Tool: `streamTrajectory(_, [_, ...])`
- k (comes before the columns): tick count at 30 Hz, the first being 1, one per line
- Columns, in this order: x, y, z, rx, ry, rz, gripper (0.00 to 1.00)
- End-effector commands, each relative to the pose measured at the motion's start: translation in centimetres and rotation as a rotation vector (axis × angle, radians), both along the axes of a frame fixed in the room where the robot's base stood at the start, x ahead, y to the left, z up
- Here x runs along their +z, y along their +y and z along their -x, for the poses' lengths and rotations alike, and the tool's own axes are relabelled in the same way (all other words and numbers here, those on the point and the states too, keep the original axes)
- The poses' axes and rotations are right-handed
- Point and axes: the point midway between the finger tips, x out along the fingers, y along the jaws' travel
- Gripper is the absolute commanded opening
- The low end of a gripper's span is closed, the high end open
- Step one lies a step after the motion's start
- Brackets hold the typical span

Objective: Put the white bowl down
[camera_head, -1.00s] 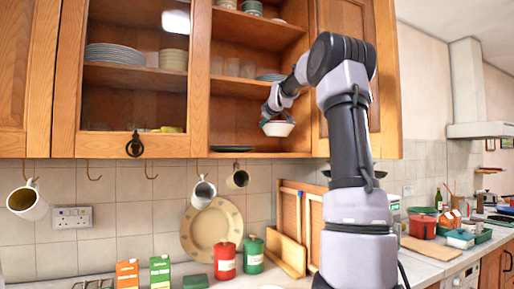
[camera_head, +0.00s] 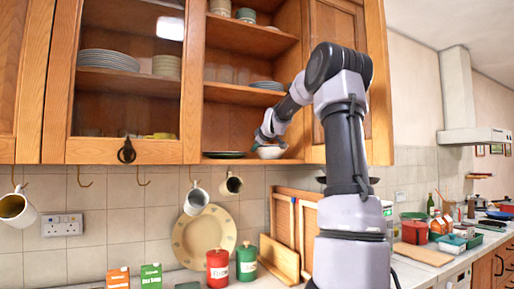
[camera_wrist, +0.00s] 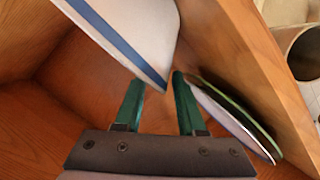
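My gripper (camera_head: 262,135) is at the bowl's left side in the head view. In the wrist view its two green fingers (camera_wrist: 158,80) stand well apart, with the near edge of the bowl just beyond or between their tips. Whether a finger still touches the bowl cannot be told.
The dark plate (camera_head: 223,154) lies close beside the bowl; it shows edge-on in the wrist view. A stack of plates (camera_head: 267,85) and glasses stand on the shelf above. The cupboard's right side wall and door are close to my arm. Mugs hang below.

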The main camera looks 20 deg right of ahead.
Motion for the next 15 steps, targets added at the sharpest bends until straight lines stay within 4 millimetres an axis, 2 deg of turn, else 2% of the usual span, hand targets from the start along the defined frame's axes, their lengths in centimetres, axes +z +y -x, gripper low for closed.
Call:
streamTrajectory(8, [0.1,-0.1,0.2,-0.001,-0.001,0.001,0.39])
streamTrajectory(15, [0.8,-0.1,2.1,-0.004,-0.001,0.001,0.39])
